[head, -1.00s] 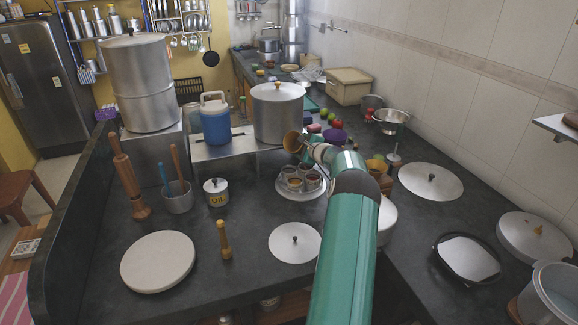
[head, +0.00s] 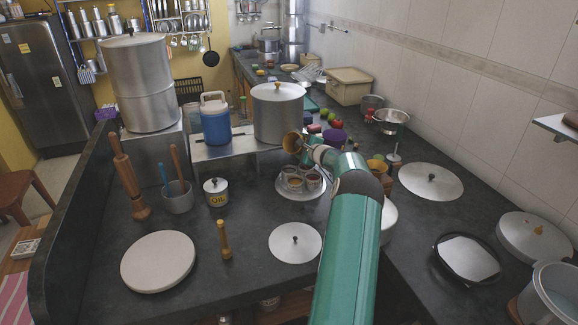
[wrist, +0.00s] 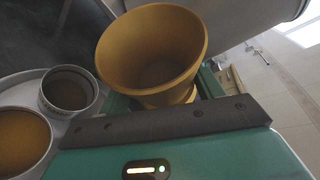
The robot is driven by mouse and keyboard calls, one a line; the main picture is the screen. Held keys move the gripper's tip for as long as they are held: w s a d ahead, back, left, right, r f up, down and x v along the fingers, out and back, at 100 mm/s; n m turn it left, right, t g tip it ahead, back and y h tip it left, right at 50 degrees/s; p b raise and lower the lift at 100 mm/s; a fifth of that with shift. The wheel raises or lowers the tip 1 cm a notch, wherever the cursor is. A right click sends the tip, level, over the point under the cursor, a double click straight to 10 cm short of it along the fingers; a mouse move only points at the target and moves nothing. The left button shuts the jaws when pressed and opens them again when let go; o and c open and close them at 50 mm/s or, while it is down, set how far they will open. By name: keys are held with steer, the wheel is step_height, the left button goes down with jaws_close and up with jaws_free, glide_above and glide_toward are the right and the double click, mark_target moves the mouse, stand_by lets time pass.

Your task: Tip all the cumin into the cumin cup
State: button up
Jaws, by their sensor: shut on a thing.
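My gripper (head: 304,150) is shut on a brass-coloured cup (head: 292,142) and holds it above the round steel plate (head: 302,196). In the wrist view my gripper (wrist: 180,97) grips the cup (wrist: 150,50) near its narrow base; its wide mouth faces the camera and the visible inside looks bare. Several small steel cups stand on the plate below. In the wrist view one cup (wrist: 66,92) has dark brown contents, and a nearer one (wrist: 18,140) holds orange-brown powder. I cannot tell which is the cumin cup.
A large lidded pot (head: 278,115) stands just behind the held cup. An oil canister (head: 216,192) is to the left of the plate and a flat steel lid (head: 295,243) in front. The front left counter has free room.

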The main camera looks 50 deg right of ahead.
steer(key=shift+a+f+n+t+h, duration=0.15)
steer(key=shift+n+t+h, duration=0.45)
steer(key=shift+n, duration=0.6)
stand_by(2.0)
steer(key=shift+a, duration=0.1)
stand_by(0.4)
steer(key=shift+f+n, duration=0.1)
steer(key=shift+n, duration=0.2)
steer(key=shift+a, duration=0.1)
stand_by(1.2)
steer(key=shift+f+n+t+h, duration=0.1)
steer(key=shift+n+t+h, duration=0.2)
stand_by(2.4)
